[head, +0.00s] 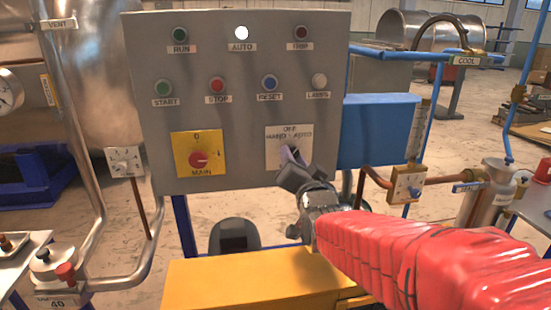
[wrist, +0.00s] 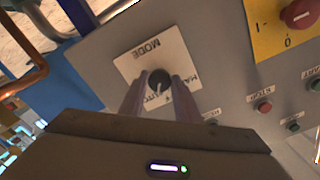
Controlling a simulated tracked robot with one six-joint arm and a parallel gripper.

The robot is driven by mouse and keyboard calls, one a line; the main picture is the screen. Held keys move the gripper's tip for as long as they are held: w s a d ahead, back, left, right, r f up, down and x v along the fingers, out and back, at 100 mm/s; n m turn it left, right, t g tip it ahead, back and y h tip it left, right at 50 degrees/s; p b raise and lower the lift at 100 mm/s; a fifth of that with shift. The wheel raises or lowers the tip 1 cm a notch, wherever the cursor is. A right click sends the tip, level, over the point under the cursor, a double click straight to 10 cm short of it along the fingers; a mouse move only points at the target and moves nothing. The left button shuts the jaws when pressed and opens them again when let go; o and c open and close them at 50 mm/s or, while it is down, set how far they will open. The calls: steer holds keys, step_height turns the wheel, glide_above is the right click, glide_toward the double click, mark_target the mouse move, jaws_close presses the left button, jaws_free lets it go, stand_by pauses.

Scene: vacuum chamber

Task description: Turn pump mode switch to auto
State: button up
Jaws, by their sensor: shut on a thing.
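The pump mode switch is a dark round knob (wrist: 159,82) on a white plate (head: 275,140) at the lower right of the grey control panel (head: 235,90). The plate reads OFF, HAND and AUTO in the head view. My gripper (head: 291,156) reaches the plate and hides the knob there. In the wrist view my gripper's two fingers (wrist: 160,95) are shut on the knob, one on each side. A light mark on the knob points toward the AUTO lettering. The AUTO lamp (head: 242,32) at the top of the panel is lit white.
A red main switch (head: 198,159) on a yellow plate sits left of the mode switch. A row of buttons, including STOP (head: 217,83) and RESET (head: 269,82), is above. A blue box (head: 385,130) and copper pipe stand right of the panel. A yellow box (head: 240,285) is below.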

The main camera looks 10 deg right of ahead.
steer(key=shift+m, duration=0.9)
steer(key=o, duration=1)
steer(key=shift+o, duration=0.2)
steer(key=shift+s, duration=0.1)
